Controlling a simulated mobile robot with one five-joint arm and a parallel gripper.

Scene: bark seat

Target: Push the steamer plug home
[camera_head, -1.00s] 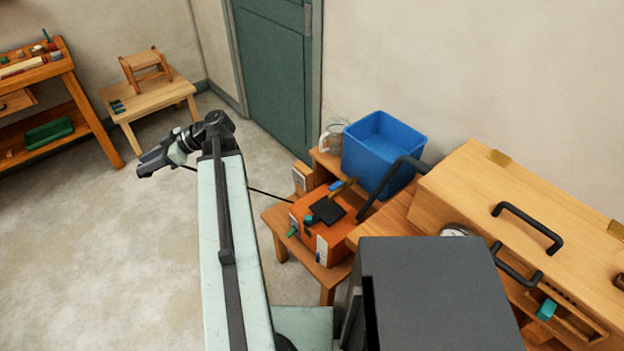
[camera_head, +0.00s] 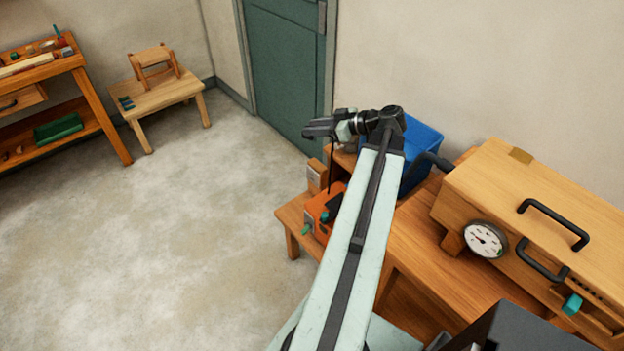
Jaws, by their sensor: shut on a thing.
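My gripper (camera_head: 312,130) is up in the air in front of the green door, pointing left, with its jaws shut. A dark cord (camera_head: 331,165) hangs from it almost straight down to the orange steamer box (camera_head: 318,212) on the low wooden bench. I take the thing in the jaws to be the steamer plug, but the jaws hide it. A wooden block with a pale plate (camera_head: 316,176) stands behind the orange box, below my gripper; I cannot tell whether it is the socket. My arm hides much of the steamer.
A blue bin (camera_head: 424,150) stands behind my arm. The long wooden chest (camera_head: 535,210) with black handles and a round gauge (camera_head: 486,239) fills the right. A workbench (camera_head: 85,110) and a small table (camera_head: 160,97) stand far left. The floor between is clear.

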